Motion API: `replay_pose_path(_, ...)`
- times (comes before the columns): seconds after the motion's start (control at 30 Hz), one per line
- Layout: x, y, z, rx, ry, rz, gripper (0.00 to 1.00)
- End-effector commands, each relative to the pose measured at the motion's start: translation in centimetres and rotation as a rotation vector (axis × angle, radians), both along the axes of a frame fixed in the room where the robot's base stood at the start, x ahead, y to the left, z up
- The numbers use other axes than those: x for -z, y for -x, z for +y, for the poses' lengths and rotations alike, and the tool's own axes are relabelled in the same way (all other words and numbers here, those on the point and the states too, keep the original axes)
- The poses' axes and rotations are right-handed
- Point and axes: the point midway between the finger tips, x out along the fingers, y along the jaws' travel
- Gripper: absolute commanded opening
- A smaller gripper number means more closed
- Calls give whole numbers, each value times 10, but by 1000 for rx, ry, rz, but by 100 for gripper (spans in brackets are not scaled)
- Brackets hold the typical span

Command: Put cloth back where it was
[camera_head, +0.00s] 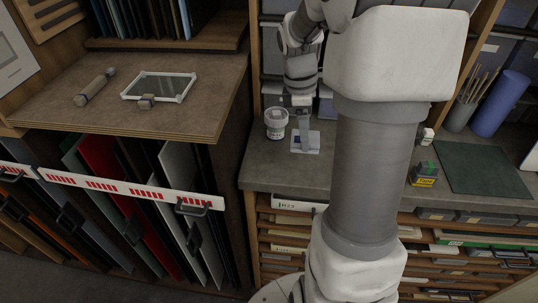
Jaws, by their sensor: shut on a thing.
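My gripper (302,113) is over the grey counter at the back, pointing down. It is shut on a narrow grey-blue piece (304,130), which looks like the cloth. The piece hangs down over a small pale sheet (311,145) lying on the counter. I cannot tell whether its lower end touches the sheet. The fingertips are small and partly hidden.
A white jar (276,124) stands close left of my gripper. Right of my arm are small boxes (424,174), a dark green mat (483,170), a brush holder (459,115) and a blue roll (501,104). A framed glass pane (165,85) lies on the left bench.

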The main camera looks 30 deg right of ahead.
Motion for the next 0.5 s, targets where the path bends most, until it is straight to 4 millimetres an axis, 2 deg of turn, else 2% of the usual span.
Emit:
replay_pose_path(0.1, 18, -19, 23, -6, -2, 3, 29)
replay_pose_path(0.3, 41, -45, 53, -4, -1, 4, 29)
replay_pose_path(0.5, 52, -55, 64, 2, 0, 1, 29)
